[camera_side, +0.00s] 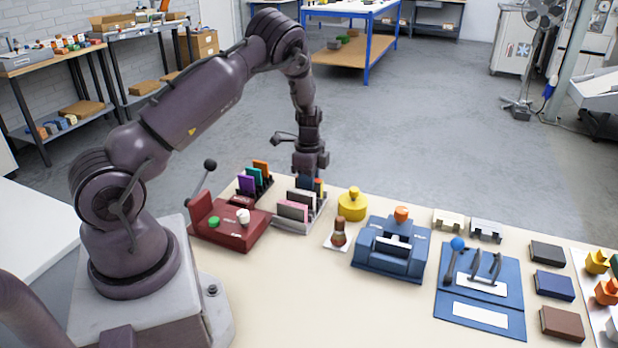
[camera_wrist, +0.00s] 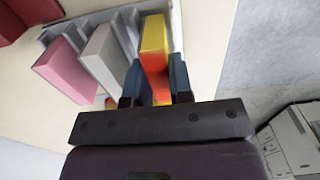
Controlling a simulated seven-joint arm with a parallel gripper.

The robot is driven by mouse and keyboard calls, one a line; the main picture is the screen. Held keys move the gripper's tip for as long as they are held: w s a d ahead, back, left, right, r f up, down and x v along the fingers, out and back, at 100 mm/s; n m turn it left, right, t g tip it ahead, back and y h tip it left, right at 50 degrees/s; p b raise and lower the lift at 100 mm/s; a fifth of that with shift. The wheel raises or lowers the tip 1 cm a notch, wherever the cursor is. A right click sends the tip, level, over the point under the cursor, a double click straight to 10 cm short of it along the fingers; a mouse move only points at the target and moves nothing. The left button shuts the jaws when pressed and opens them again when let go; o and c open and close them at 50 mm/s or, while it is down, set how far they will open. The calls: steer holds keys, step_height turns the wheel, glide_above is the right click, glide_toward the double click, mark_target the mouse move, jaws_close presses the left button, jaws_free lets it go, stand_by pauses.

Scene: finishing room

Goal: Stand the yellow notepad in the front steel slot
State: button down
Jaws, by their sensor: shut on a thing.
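My gripper (camera_wrist: 156,85) is shut on the yellow notepad (camera_wrist: 153,35), which shows a yellow top end and an orange-red lower part between the fingers. In the side view my gripper (camera_side: 312,182) points down at the far end of the steel rack (camera_side: 296,224), with a sliver of the notepad (camera_side: 319,187) showing. The rack's divider walls (camera_wrist: 126,30) show in the wrist view. A pink pad (camera_wrist: 65,66) and a pale grey pad (camera_wrist: 103,62) stand in the rack, left of the notepad. I cannot tell whether the notepad's lower edge is inside a slot.
A dark rack with purple (camera_side: 246,184), teal (camera_side: 254,176) and orange (camera_side: 261,168) pads stands left of the steel rack. A red lever device (camera_side: 228,225) is close in front on the left. A yellow round object (camera_side: 352,205) and a brown-handled stamp (camera_side: 338,236) stand to the right.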

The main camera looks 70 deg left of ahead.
steer(key=shift+f, duration=0.3)
steer(key=c, duration=1.3)
jaws_free()
step_height(320, 180, up, 11)
steer(key=s+d+r+n+t, duration=0.2)
steer(key=s+d+r+n, duration=0.2)
steer(key=s+d+r, duration=0.5)
steer(key=s+d+r+n+t, duration=0.3)
steer(key=s+d+r, duration=0.6)
steer(key=d, duration=0.8)
step_height(320, 180, up, 2)
steer(key=shift+s+r+n+t, duration=0.25)
steer(key=shift+s+n+t, duration=0.05)
steer(key=shift+n, duration=0.7)
